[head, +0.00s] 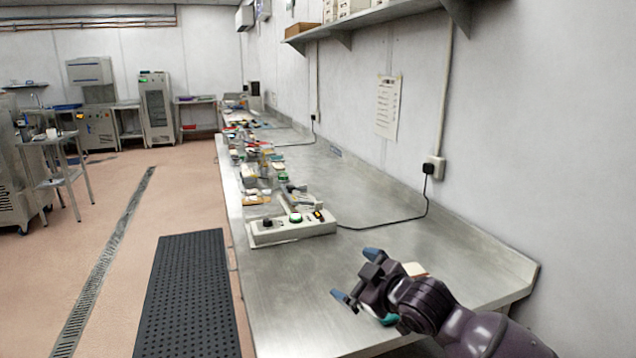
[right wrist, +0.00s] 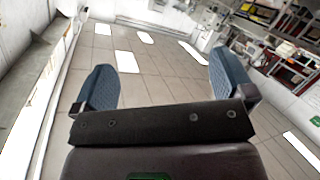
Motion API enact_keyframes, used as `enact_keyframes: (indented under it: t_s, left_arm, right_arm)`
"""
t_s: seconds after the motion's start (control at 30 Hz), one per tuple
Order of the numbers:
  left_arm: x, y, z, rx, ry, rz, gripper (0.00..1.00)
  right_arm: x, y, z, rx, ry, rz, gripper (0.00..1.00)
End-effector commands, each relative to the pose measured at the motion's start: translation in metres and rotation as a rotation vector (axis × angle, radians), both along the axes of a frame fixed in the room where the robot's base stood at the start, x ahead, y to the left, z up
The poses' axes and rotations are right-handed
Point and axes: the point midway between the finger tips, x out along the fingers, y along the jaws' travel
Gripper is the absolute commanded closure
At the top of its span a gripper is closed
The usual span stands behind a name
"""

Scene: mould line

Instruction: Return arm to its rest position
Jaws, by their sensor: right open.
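My right arm comes in from the lower right of the head view. Its gripper (head: 355,275) is above the near part of the steel bench (head: 290,285), with its blue-tipped fingers apart. In the right wrist view the two blue finger pads (right wrist: 160,88) stand wide apart with nothing between them. Past them that view shows tiled surface and distant equipment. My left gripper is in neither view.
Several small items line the bench beyond. A shelf (head: 375,18) hangs above. A black mat (head: 187,290) lies on the floor at left.

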Motion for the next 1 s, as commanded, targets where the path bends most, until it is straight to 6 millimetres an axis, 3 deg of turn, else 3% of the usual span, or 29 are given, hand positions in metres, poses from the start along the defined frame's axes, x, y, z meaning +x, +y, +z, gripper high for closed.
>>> enact_keyframes:
  t_s: [0.3, 0.57, 0.77, 1.0]
  left_arm:
    - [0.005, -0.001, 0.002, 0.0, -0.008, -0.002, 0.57]
    - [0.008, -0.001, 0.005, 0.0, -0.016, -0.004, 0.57]
    - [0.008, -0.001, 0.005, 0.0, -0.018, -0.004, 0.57]
    - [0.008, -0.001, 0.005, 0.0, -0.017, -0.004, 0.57]
  right_arm:
    - [-0.045, -0.051, -0.058, 0.248, -0.017, -0.183, 0.0]
    - [-0.099, -0.107, -0.122, 0.322, 0.021, -0.372, 0.0]
    - [-0.157, -0.151, -0.181, 0.318, 0.109, -0.532, 0.0]
    - [-0.246, -0.19, -0.251, 0.316, 0.278, -0.708, 0.0]
